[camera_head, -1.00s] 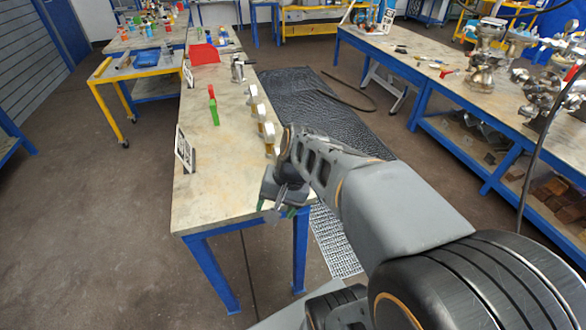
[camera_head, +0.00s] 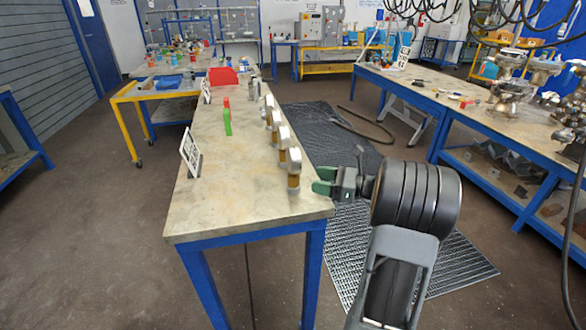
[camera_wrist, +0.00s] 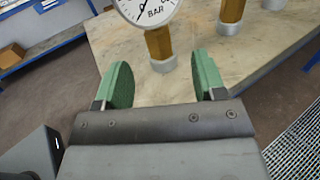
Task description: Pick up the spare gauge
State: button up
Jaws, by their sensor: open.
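Several gauges with brass stems and grey bases stand in a row along the right edge of the bench. I cannot tell which one is the spare. The nearest gauge (camera_head: 293,169) is upright at the near right corner; in the wrist view a gauge with a white dial marked BAR (camera_wrist: 160,42) stands just beyond the fingers. My gripper (camera_head: 322,180) is at the bench's right edge, beside the nearest gauge. In the wrist view its green finger pads (camera_wrist: 164,82) are apart with nothing between them. The top of that dial is cut off by the frame.
A green and red bottle-like object (camera_head: 227,117) and a black-and-white marker board (camera_head: 190,152) stand there. A second bench (camera_head: 440,85) with metal vessels is at the right, across black floor matting (camera_head: 320,125).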

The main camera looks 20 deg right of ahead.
aim_at(294, 176)
jog(key=shift+b+x, duration=0.45)
jog(key=shift+x, duration=3.75)
jog(key=shift+s+f, duration=0.1)
jog(key=shift+f, duration=0.05)
jog(key=c, duration=1.1)
jog(key=shift+c, duration=0.2)
